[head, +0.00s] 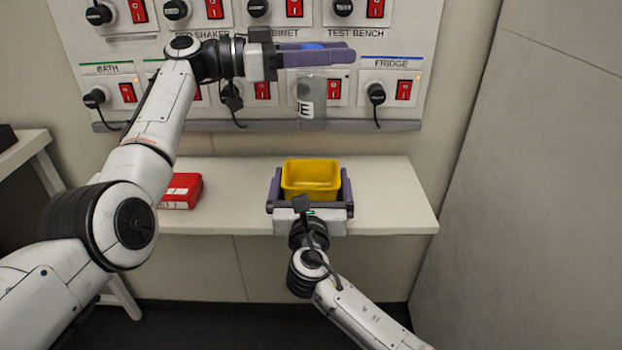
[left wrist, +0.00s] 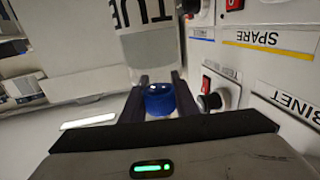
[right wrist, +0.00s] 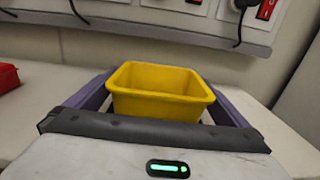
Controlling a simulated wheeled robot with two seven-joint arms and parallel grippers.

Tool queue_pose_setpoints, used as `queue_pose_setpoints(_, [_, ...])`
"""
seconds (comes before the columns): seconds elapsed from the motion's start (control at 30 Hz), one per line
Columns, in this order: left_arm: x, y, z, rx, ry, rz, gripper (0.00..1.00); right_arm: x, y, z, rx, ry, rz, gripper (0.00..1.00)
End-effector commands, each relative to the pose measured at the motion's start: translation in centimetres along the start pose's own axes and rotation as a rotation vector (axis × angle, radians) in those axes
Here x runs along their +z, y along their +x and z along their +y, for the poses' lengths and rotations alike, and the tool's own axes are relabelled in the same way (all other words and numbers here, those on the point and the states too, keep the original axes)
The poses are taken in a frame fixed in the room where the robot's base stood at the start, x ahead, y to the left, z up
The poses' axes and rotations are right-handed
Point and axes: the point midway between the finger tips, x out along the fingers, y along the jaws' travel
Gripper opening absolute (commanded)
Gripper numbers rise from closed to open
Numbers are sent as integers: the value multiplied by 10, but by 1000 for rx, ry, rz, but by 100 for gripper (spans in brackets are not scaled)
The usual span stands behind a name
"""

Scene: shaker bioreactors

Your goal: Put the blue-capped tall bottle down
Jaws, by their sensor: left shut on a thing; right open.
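The blue-capped tall bottle (head: 313,108) hangs upright below my left gripper (head: 338,54), in front of the wall panel and above the table. My left gripper is shut on its blue cap (left wrist: 158,100); the bottle's clear-grey body with a dark-lettered white label (left wrist: 145,14) shows in the left wrist view. The bottle's base is clear of the tabletop. My right gripper (head: 311,180) is open, with one finger on each side of a yellow bin (head: 311,178). In the right wrist view the bin (right wrist: 160,105) stands between the fingers; I cannot tell whether they touch it.
The white table (head: 235,182) has free room left of the bin and a small patch to its right. A red case (head: 181,190) lies on its left part. The wall panel (head: 225,126) with red switches, plugs and hanging cables is close behind the bottle.

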Motion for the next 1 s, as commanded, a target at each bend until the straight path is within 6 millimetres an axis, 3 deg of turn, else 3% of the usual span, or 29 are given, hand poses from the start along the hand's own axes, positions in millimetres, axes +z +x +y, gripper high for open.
queue_pose_setpoints(0.1, [-1, 0, 0, 0, 1, 2, 0, 0, 0, 0, 0, 0, 0, 98])
queue_pose_setpoints(0.33, [-1, 0, 0, 0, 1, 2, 0, 0, 0, 0, 0, 0, 0, 62])
queue_pose_setpoints(0.47, [3, -1, -3, -16, 1, 1, 0, 0, 0, 0, 0, 0, 0, 62])
queue_pose_setpoints(0.77, [44, -11, -29, -247, 3, 0, 0, 0, 0, 0, 0, 0, -1, 62])
queue_pose_setpoints(1.0, [60, -7, -20, -373, 3, 1, 0, 0, 0, 0, 0, -1, 0, 62])
